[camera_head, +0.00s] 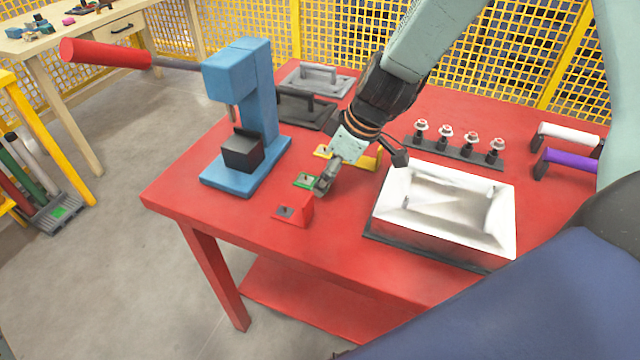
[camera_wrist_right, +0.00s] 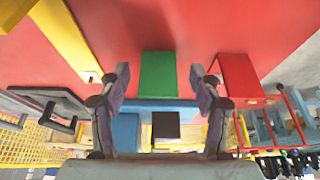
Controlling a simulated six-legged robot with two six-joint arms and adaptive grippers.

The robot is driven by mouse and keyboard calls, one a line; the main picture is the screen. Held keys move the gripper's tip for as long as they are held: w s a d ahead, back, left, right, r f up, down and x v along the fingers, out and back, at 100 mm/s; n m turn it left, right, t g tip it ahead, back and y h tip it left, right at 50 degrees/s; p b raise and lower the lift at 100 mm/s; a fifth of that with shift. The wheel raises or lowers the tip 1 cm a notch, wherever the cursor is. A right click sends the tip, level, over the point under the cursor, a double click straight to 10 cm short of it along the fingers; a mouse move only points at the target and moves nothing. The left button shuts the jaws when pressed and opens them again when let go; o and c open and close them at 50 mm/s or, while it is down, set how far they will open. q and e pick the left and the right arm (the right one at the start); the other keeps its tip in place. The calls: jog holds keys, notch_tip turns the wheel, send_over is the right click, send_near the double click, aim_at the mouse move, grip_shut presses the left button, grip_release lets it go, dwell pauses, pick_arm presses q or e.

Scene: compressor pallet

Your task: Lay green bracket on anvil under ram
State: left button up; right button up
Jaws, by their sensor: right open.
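The green bracket (camera_head: 305,181) lies on the red table, between a red bracket and a yellow bracket. It also shows in the right wrist view (camera_wrist_right: 158,74), framed between my fingers. My right gripper (camera_head: 324,184) is at the bracket's right side, with its fingers apart in the wrist view (camera_wrist_right: 159,76); no grip on the bracket is visible. The blue press stands to the left with its black anvil (camera_head: 242,152) on the base. The ram (camera_head: 232,114) is above the anvil, with a gap between them. The anvil top looks bare. My left gripper is out of view.
The red bracket (camera_head: 293,211) is close in front of the gripper, and the yellow bracket (camera_head: 364,161) is behind it. A white tray (camera_head: 386,218) stands at right. Grey and black handled plates (camera_head: 290,82) lie behind the press. The red press lever (camera_head: 105,53) sticks out left.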

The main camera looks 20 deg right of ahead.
jog(key=shift+w+d+f, duration=0.1)
jog(key=shift+w, duration=0.05)
jog(key=shift+c, duration=1.2)
jog(key=c, duration=1.1)
